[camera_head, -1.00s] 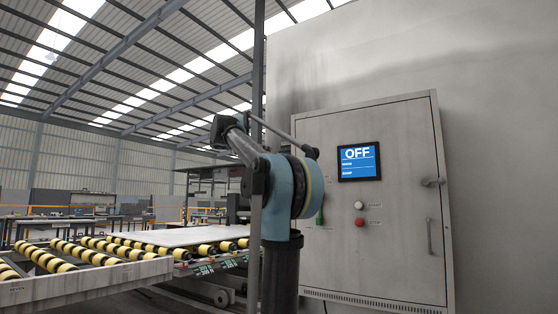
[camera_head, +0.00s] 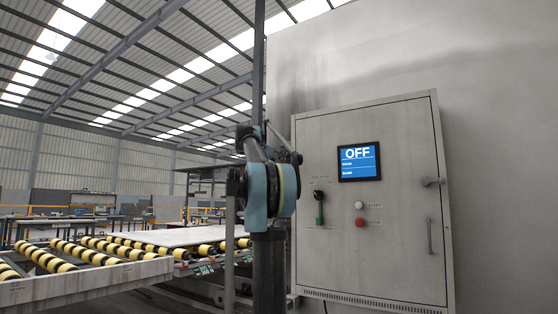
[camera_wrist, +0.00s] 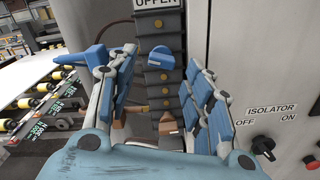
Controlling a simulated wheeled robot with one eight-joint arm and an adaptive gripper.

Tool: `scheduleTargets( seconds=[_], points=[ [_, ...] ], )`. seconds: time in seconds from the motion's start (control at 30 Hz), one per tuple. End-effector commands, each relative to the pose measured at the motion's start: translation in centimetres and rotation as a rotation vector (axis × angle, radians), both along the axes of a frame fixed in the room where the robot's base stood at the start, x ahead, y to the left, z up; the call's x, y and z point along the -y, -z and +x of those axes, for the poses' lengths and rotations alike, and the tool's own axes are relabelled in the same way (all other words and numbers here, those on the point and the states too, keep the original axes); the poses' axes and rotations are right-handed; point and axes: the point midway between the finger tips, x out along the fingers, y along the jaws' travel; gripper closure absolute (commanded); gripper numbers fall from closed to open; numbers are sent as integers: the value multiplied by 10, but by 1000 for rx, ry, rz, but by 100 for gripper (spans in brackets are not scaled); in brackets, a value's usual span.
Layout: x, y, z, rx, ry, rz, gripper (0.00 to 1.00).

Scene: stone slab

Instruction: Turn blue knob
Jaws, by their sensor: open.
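In the wrist view, a blue knob (camera_wrist: 160,54) shows on the front of a dark stacked column, below a label reading "UPPER". My gripper (camera_wrist: 162,60) is open, with its blue-padded fingers on either side of the view and the knob seen between them. I cannot tell how far the knob is from the fingertips. Another blue part (camera_wrist: 93,57) sticks out to the left by the left finger; I cannot tell what it belongs to. In the head view the blue knob cannot be made out, and my arm hides part of the area.
A grey cabinet (camera_head: 405,130) stands at right, its screen (camera_head: 359,162) reading "OFF". It carries a black isolator knob (camera_wrist: 263,145), a green control (camera_head: 319,214), a white button (camera_head: 359,205) and a red button (camera_head: 360,222). A roller conveyor (camera_head: 85,254) lies left.

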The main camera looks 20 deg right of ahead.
Motion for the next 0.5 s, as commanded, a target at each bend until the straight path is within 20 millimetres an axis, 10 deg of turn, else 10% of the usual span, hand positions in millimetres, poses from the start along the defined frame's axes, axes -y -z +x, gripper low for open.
scheduleTargets(
  seconds=[0.5],
  points=[
    [24,0,18,0,0,0,53]
  ],
)
